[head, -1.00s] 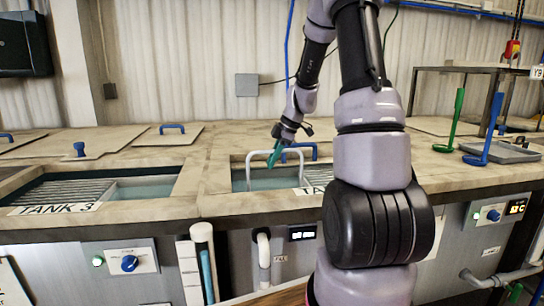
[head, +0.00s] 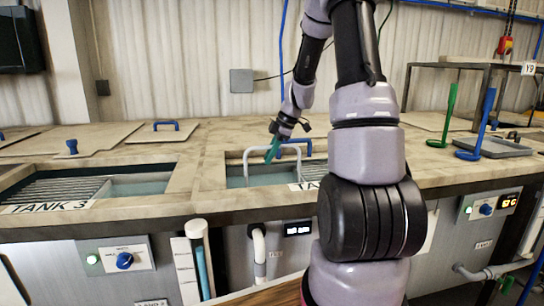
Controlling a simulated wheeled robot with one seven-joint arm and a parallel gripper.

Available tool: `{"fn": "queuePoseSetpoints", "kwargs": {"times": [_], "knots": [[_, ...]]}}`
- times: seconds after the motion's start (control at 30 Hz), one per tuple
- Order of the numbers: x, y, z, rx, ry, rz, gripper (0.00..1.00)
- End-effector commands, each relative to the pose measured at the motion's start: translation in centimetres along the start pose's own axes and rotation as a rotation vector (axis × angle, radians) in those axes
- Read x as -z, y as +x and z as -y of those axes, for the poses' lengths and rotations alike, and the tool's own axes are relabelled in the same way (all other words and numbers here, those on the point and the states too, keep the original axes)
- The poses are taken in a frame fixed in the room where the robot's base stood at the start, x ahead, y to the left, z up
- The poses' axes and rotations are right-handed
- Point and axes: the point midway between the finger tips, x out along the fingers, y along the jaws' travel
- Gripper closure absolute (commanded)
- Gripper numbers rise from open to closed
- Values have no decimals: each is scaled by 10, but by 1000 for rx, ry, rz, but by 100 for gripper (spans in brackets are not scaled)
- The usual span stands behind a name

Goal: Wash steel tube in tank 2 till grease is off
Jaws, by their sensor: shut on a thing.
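My gripper (head: 272,152) has teal fingertips and is shut on the top bar of a white hoop handle (head: 246,164). The handle rises out of an open tank (head: 250,182) of greenish liquid in the middle of the head view. My arm covers most of this tank's label, so its number cannot be read. The lower end of the handle is in the tank, and what hangs below it is hidden. I cannot make out the steel tube or any grease.
Tank 3 (head: 140,186), with a slatted grid, lies open at the left. Lids with blue handles (head: 166,126) lie behind. A green hook-like tool (head: 449,115) and a blue one (head: 486,125) stand at the right by a grey tray (head: 508,148). My arm hides the bench's middle right.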

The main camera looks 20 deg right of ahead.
Motion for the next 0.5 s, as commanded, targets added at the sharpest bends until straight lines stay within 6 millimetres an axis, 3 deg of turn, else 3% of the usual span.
{"fn": "queuePoseSetpoints", "kwargs": {"times": [0.3, 0.5], "knots": [[25, 10, 0, -1, -2, 0, 100], [30, 12, 0, -2, 1, 0, 100]]}}
